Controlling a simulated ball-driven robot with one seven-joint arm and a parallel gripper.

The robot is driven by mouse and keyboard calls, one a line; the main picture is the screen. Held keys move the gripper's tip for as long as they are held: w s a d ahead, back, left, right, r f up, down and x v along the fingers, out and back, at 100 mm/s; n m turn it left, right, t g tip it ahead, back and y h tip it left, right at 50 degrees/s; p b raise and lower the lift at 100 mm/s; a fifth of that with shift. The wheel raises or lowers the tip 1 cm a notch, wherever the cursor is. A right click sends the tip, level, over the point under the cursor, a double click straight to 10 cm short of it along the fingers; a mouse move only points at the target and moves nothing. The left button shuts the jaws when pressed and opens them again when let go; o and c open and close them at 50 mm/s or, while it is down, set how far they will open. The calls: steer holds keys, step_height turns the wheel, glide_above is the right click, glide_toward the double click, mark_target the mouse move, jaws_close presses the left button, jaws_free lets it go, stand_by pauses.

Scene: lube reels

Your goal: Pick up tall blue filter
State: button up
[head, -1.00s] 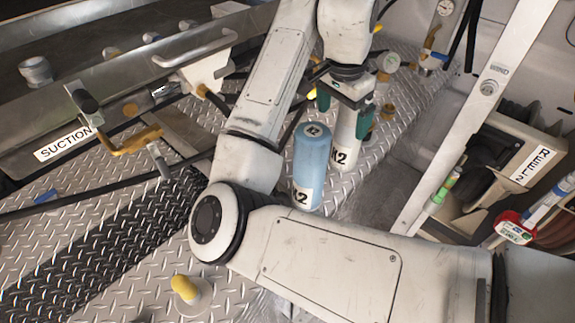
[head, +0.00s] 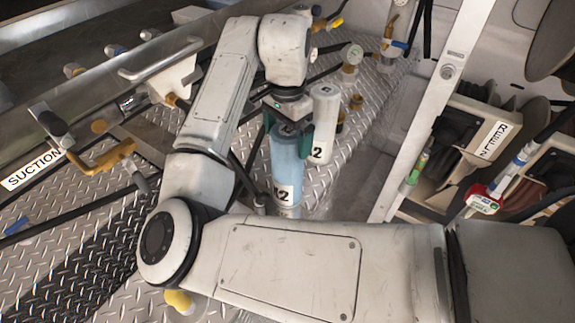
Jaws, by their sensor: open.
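The tall blue filter (head: 286,165) stands upright on the metal tread plate, with a white label band near its base. A white filter (head: 325,115) with a similar label stands just to its right and behind. My gripper (head: 287,132) is open and points down over the top of the blue filter. One teal finger shows at the filter's left side and the other at its right, between the two filters. The filter's top face is hidden by my gripper. I cannot tell whether the fingers touch it.
The white filter leaves little room on the right of my gripper. A yellow-handled valve (head: 105,160) and a metal rail are at left. A slanted white post (head: 440,95) and the reel housing (head: 480,135) are at right.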

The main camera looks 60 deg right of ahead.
mark_target(288, 168)
steer(key=shift+f, duration=1.65)
steer(key=c, duration=1.6)
